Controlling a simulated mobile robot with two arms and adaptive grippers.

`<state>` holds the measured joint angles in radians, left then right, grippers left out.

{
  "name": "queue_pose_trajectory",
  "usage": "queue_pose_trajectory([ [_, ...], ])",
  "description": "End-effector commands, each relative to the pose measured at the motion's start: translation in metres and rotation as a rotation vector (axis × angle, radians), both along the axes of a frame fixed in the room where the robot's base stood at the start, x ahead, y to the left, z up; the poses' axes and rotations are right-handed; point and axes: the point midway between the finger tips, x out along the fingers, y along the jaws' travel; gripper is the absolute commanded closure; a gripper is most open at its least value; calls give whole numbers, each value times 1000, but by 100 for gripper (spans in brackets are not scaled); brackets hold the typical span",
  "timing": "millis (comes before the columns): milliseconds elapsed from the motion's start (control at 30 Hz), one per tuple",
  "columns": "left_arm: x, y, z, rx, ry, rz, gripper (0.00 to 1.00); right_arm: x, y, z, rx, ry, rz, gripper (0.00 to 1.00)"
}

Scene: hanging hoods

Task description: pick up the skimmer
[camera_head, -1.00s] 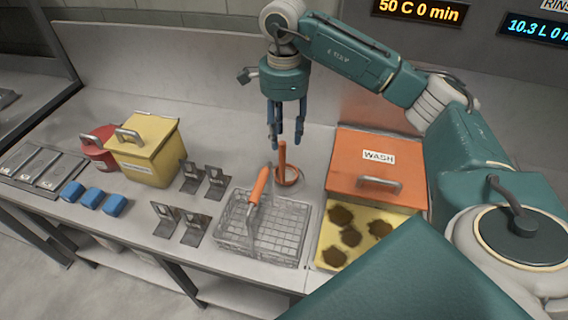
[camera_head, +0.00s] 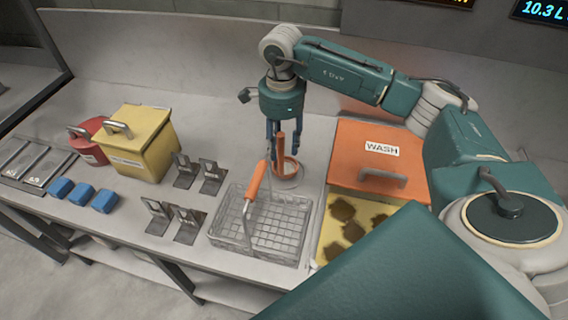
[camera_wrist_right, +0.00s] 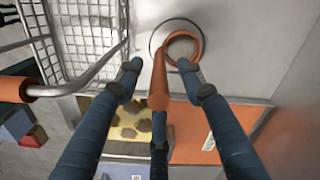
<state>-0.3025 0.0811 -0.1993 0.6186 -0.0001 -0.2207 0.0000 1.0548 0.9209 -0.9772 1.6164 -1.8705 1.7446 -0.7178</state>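The skimmer (camera_head: 280,152) is an orange upright handle with an orange ring at its foot, behind the wire basket. It also shows in the right wrist view (camera_wrist_right: 158,92), where its handle stands between my fingers and its ring lies over a dark circle on the counter. Which orange part is the skimmer's head is hard to tell. My right gripper (camera_head: 284,142) points down, with its blue fingers around the upper handle. In the right wrist view its fingers (camera_wrist_right: 160,68) are spread, with gaps to the handle. My left gripper is not in view.
The wire basket (camera_head: 280,243) with a raised orange-gripped handle stands just in front. The orange WASH lid (camera_head: 350,160) is on the right, over a tank with brown-spotted yellow contents. Metal brackets, a yellow box (camera_head: 150,150), a red pot and blue blocks are left.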

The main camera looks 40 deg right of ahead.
Motion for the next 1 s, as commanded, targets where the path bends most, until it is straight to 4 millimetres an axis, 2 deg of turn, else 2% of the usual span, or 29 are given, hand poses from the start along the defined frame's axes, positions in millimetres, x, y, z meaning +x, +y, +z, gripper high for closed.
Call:
queue_pose_trajectory([
  [200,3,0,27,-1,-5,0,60,-1,4,-27,0,6,1,61],
  [400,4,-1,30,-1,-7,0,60,0,3,-49,0,1,0,61],
  [600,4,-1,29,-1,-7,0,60,1,3,-50,0,0,0,61],
  [667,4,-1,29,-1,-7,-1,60,1,3,-50,0,0,0,71],
  [800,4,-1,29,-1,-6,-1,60,1,3,-50,0,0,0,99],
  [1000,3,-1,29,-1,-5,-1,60,1,3,-49,0,-2,0,100],
])
